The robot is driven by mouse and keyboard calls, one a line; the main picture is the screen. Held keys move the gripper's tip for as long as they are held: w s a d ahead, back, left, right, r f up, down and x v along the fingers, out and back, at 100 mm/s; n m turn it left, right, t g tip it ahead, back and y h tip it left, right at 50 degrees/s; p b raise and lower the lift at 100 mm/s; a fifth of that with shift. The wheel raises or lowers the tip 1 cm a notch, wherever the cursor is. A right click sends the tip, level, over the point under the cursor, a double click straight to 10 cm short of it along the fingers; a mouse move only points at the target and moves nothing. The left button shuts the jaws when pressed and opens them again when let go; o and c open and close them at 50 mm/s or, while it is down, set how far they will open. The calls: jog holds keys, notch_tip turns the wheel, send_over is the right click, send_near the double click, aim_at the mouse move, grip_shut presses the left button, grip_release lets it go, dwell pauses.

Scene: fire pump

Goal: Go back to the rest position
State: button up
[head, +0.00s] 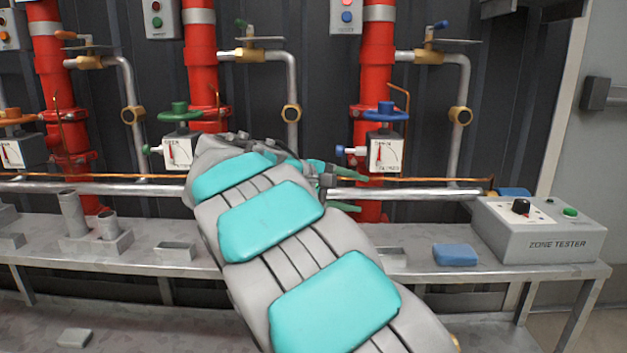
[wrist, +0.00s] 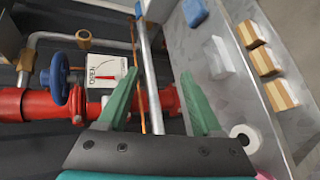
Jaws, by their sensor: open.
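My gripper (head: 360,193) is open and empty. In the head view its green fingers point right, in front of the right red pipe (head: 372,75) and below the blue valve wheel (head: 386,110). My arm reaches across the middle of the view. In the wrist view my gripper (wrist: 159,75) has its two green fingers spread apart. A grey rail (wrist: 150,62) and part of a red pipe (wrist: 168,101) show between and beyond them. The blue valve wheel (wrist: 58,80) and a gauge marked OPEN (wrist: 107,73) are left of the fingers.
A grey zone tester box (head: 545,240) and a blue block (head: 455,254) sit on the shelf's right part. A green valve wheel (head: 180,112) is left of my arm.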

jog(key=s+d+f+m+g+y, duration=0.25)
jog(key=s+d+f, duration=0.4)
jog(key=s, duration=0.35)
jog(key=s+d+f+m+g+y, duration=0.2)
jog(key=s+d+f+g, duration=0.25)
jog(key=s+d, duration=0.45)
jog(key=s+a+f+m+y, duration=0.2)
jog(key=s+f, duration=0.4)
jog(key=s, duration=0.6)
jog(key=s+a+f+m+g+y+p, duration=0.1)
jog(key=s+a+f+y, duration=0.4)
jog(key=s, duration=0.8)
jog(key=shift+a+f+m+g, duration=0.35)
jog(key=shift+a+f, duration=0.25)
jog(key=shift+a, duration=0.35)
